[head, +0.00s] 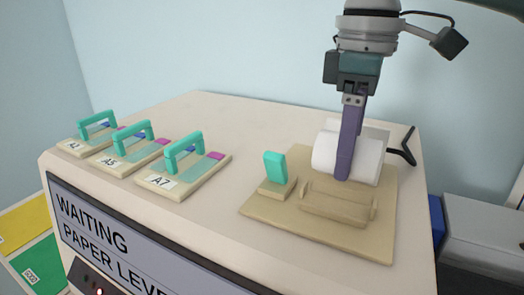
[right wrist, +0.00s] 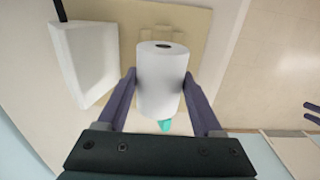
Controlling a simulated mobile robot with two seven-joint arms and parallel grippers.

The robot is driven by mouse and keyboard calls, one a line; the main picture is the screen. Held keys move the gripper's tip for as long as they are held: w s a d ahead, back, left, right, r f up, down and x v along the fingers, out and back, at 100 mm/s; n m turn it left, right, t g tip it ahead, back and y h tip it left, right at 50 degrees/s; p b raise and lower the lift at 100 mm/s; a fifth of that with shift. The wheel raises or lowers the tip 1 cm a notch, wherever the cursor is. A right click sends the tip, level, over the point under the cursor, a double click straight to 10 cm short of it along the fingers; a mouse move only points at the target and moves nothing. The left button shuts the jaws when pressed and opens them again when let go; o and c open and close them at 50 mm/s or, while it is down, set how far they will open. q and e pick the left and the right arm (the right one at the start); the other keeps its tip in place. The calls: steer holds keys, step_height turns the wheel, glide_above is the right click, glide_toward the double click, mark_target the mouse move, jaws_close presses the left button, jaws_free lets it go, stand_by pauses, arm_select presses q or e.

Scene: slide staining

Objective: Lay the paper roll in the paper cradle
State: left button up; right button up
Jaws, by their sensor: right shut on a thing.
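The white paper roll (right wrist: 160,85) is between the two purple fingers of my right gripper (right wrist: 162,84), which is shut on it. In the head view, the roll (head: 325,155) is partly hidden by a finger of this gripper (head: 345,168). The paper cradle (head: 335,207) is a beige trough with raised ends on a beige board, just in front of and below the roll. The roll appears held above the board, behind the cradle; the exact gap is unclear. Purple fingertips of my left gripper (right wrist: 312,112) show apart at the right edge of the right wrist view.
A white block (right wrist: 88,60) with a black handle (head: 405,150) stands close beside the roll. A teal upright tab (head: 276,167) stands left of the cradle. Several slide holders with teal handles (head: 183,155) line the counter's left side. The counter between them is clear.

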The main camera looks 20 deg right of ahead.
steer(key=shift+f+p, duration=0.4)
steer(key=shift+f, duration=2.3)
steer(key=shift+f, duration=0.1)
steer(key=o, duration=1.5)
step_height(320, 180, up, 11)
steer(key=b, duration=0.3)
steer(key=shift+w, duration=0.1)
steer(key=shift+r, duration=0.65)
